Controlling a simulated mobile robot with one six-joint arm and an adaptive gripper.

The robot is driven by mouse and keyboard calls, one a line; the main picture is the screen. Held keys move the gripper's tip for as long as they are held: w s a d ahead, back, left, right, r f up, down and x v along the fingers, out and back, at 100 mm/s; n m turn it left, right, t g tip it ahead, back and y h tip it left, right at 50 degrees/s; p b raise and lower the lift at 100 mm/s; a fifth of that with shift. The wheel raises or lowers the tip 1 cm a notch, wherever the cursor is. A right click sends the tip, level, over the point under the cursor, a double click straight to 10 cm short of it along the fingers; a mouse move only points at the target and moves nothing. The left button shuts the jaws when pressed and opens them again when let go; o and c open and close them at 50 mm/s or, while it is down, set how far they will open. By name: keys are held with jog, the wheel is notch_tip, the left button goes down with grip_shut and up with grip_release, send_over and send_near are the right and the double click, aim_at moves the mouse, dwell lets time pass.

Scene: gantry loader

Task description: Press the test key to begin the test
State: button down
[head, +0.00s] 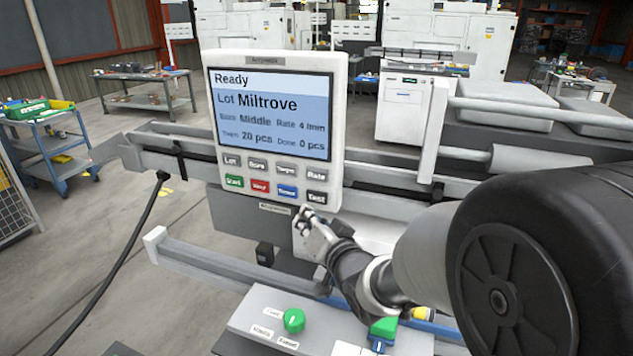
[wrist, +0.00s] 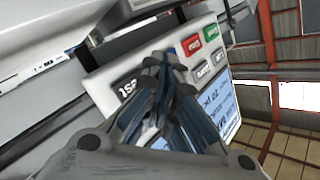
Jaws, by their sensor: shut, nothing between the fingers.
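The control panel (head: 335,140) stands upright in the head view, with a lit screen (head: 270,115) that reads Ready, Lot Miltrove, Size Middle, Target 20 pcs, Done 0 pcs. The black Test key (head: 317,197) is at the right end of the bottom key row, beside the blue key (head: 287,191). My gripper (head: 304,214) is shut and empty, its tips just below and left of the Test key. In the wrist view my gripper (wrist: 160,60) points at the panel and partly covers the keys near the Test key (wrist: 128,88). I cannot tell whether the tips touch the panel.
A green knob (head: 293,320) sits on a grey box below the panel. A black cable (head: 130,245) hangs at left. Grey rails run behind the panel. A blue cart (head: 48,140) and a workbench (head: 147,90) stand farther back at left, with clear floor between.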

jog(key=shift+w+d, duration=0.2)
jog(key=shift+w, duration=0.4)
jog(key=shift+w+d, duration=0.2)
jog(key=shift+w, duration=0.35)
jog(key=shift+w, duration=0.1)
dwell(0.6)
jog(key=shift+w+d, duration=0.15)
jog(key=shift+w, duration=0.1)
jog(key=shift+w+d, duration=0.1)
jog(key=shift+w, duration=0.25)
dwell(0.7)
jog(key=shift+s+a+b, duration=0.25)
jog(key=shift+s+b, duration=0.2)
jog(key=shift+s, duration=0.25)
jog(key=shift+s+a+b, duration=0.3)
jog(key=shift+s, duration=0.5)
jog(key=shift+s+a+b, duration=0.25)
jog(key=shift+s+b, duration=0.05)
jog(key=shift+s, duration=0.5)
jog(key=shift+s+a+b, duration=0.3)
jog(key=shift+s, duration=0.5)
